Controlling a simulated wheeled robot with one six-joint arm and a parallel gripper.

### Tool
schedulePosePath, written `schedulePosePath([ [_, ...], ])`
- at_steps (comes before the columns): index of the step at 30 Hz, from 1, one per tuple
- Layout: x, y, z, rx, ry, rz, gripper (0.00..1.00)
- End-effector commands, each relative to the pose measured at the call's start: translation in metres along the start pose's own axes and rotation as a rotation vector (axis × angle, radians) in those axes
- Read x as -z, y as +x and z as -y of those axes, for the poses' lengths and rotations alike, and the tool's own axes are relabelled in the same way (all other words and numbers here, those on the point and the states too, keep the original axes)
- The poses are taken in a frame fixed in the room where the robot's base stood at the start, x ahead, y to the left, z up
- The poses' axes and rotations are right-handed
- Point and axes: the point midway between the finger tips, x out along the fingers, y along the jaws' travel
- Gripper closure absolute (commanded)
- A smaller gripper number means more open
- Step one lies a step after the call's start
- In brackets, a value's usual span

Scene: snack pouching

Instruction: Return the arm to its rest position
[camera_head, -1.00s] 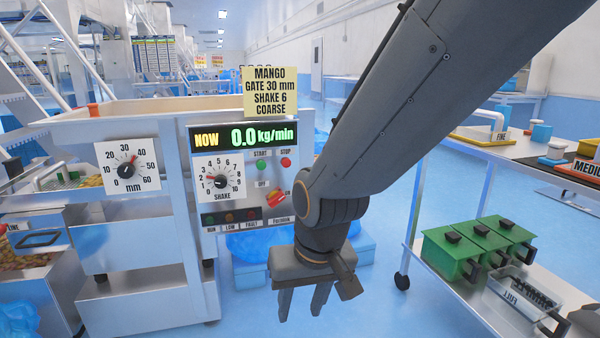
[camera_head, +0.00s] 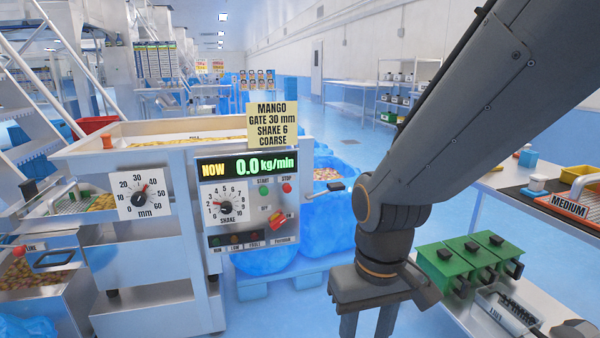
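My arm (camera_head: 470,105) reaches down from the upper right. My gripper (camera_head: 369,322) hangs at the lower middle-right, fingers pointing down. Its two fingers are apart with nothing visible between them, and their tips are near the bottom edge. It is in front of the blue pallet area, right of the control panel and left of the green boxes, touching nothing that I can see. The control panel (camera_head: 248,202) reads 0.0 kg/min, with a yellow mango sign (camera_head: 267,123) above it.
Green boxes (camera_head: 436,262) stand on the lower shelf of the right cart. Orange and yellow trays (camera_head: 580,174) lie on its upper level. Blue-lined bins (camera_head: 340,207) stand behind the panel. The machine with the mm dial (camera_head: 140,193) fills the left. Blue floor lies open behind.

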Motion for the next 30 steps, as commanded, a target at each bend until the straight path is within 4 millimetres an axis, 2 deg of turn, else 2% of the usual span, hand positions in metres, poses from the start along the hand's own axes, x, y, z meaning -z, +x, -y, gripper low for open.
schedulePosePath([
  [1,-0.005,-0.019,-0.008,-0.003,0.028,0.002,0.61],
  [3,-0.008,-0.033,-0.018,-0.006,0.059,0.002,0.61],
  [9,-0.02,-0.071,-0.046,-0.014,0.149,0.004,0.61],
  [15,-0.031,-0.099,-0.069,-0.02,0.22,0.006,0.61],
  [20,-0.035,-0.108,-0.077,-0.023,0.247,0.007,0.61],
  [30,-0.036,-0.107,-0.079,-0.023,0.252,0.007,0.61],
])
